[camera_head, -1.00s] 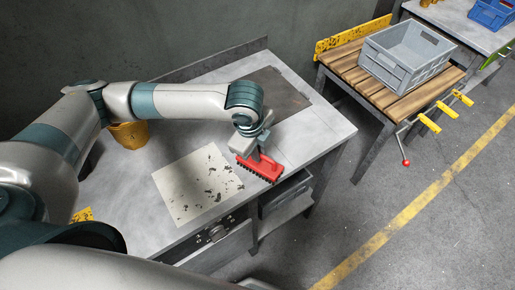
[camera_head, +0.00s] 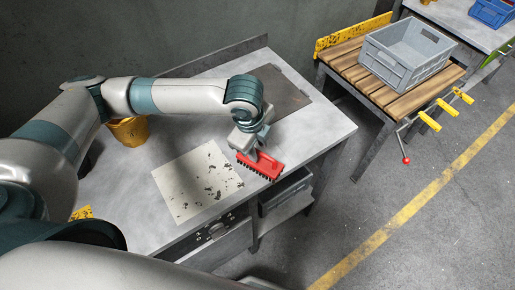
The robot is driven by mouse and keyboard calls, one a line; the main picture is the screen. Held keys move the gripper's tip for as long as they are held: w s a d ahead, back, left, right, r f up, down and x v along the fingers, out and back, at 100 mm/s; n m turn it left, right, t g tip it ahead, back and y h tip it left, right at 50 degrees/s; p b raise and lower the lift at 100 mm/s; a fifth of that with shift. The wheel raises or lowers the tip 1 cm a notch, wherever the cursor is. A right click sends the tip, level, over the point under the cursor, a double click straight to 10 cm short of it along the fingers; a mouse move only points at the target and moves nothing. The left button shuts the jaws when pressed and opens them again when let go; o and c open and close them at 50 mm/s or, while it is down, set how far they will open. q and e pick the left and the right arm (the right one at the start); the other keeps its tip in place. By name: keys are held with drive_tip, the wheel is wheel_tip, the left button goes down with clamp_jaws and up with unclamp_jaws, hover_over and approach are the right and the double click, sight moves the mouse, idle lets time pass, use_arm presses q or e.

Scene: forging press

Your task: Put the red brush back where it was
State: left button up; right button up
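The red brush (camera_head: 262,166) with dark bristles is at the front right part of the grey worktable (camera_head: 310,133), just right of a pale sheet. My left gripper (camera_head: 254,153) comes down on the brush from above, at its handle. The fingers appear shut on it. Whether the bristles touch the tabletop is hard to tell. My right gripper is not in view.
The pale sheet (camera_head: 190,178) with scattered dark flakes lies left of the brush. A dark plate (camera_head: 283,92) lies behind. A yellow pot (camera_head: 129,131) stands at the back left. A grey crate (camera_head: 408,52) sits on a wooden-slat table at the right.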

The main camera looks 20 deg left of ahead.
sight(253, 166)
use_arm(q)
wheel_tip(253, 166, up, 11)
drive_tip(key=s+b, duration=0.1)
drive_tip(key=s, duration=0.1)
drive_tip(key=shift+a+b, duration=0.3)
drive_tip(key=shift+b, duration=0.05)
drive_tip(key=shift+f, duration=0.1)
